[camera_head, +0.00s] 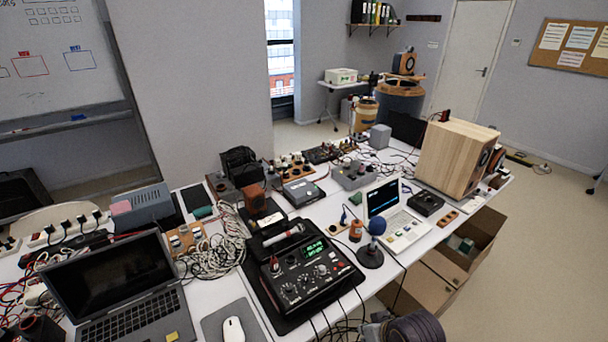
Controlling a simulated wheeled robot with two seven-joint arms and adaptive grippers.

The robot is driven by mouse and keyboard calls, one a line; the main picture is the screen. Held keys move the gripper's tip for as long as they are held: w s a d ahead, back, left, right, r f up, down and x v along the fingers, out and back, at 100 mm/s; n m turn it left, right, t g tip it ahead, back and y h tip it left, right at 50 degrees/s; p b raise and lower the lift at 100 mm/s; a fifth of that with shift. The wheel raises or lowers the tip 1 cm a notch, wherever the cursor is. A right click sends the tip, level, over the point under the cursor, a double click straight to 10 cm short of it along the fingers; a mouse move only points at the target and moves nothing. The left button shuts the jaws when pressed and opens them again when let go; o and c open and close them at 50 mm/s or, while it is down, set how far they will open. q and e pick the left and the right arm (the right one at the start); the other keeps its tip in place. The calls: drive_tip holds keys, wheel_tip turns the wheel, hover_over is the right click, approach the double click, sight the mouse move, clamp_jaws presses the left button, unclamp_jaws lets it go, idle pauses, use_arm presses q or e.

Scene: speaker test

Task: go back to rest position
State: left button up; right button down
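The task names no object. Neither of my grippers shows in the head view. A dark, rounded, ribbed shape is cut off by the bottom edge right of centre; it may be part of my own arm, but no gripper fingers can be made out on it. The white table (210,318) in front of me is crowded with equipment.
Near the front are an open laptop (120,285), a white mouse (233,329), a black mixer (305,275) and a blue-topped microphone (376,227). A wooden speaker (455,158) stands at the right end. An open cardboard box (478,235) is below.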

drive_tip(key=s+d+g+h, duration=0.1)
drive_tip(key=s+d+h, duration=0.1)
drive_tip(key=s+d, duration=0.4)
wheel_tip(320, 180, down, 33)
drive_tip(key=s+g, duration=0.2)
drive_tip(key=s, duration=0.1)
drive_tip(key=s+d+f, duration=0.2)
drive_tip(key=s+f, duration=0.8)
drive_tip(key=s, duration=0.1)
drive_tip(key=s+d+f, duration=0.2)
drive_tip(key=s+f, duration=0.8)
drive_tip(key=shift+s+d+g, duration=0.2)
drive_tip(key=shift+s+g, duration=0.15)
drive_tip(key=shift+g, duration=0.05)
